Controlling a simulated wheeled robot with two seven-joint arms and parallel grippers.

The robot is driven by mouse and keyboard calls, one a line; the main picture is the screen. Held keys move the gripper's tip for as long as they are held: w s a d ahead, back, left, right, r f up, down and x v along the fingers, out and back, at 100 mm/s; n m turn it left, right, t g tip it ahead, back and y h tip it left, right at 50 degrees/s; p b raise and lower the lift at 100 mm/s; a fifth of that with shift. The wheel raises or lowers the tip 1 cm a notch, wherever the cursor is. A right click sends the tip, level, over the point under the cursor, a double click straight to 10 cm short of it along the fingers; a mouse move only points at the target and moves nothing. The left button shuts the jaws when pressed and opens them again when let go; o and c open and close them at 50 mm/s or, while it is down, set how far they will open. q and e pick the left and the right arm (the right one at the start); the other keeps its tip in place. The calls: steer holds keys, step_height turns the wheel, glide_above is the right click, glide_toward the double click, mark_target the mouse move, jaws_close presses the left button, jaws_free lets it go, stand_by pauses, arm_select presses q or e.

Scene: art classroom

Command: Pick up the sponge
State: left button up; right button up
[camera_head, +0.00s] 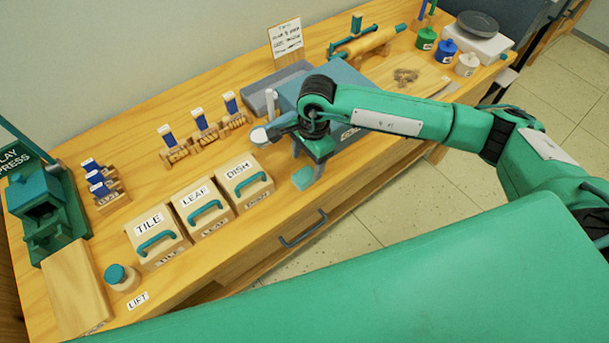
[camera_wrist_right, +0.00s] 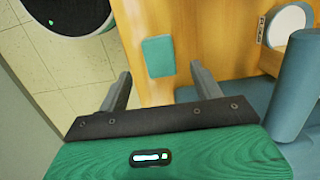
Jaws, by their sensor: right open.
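The sponge, a small teal block (camera_head: 303,178), lies flat near the front edge of the wooden bench (camera_head: 232,232), right of the DISH box. It also shows in the right wrist view (camera_wrist_right: 158,56), just beyond and between the fingertips. My right gripper (camera_head: 309,161) is above and behind the sponge, pointing down at it. In the right wrist view, the gripper (camera_wrist_right: 160,75) has its two fingers wide apart with nothing between them. My left gripper is not in view.
Boxes labelled TILE (camera_head: 157,238), LEAF (camera_head: 205,209) and DISH (camera_head: 245,184) stand left of the sponge. A blue-grey box (camera_head: 345,82) stands behind my right gripper. The bench's front edge and a drawer handle (camera_head: 304,229) are close to the sponge.

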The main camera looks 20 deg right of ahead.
mark_target(305, 174)
steer(key=f, duration=0.3)
steer(key=f+p, duration=0.1)
steer(key=shift+s+a+f, duration=0.15)
steer(key=shift+a+f, duration=0.15)
steer(key=shift+f, duration=0.25)
steer(key=c, duration=1.1)
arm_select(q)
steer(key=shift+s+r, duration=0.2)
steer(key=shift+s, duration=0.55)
arm_select(e)
steer(key=shift+o, duration=0.2)
steer(key=shift+r, duration=0.2)
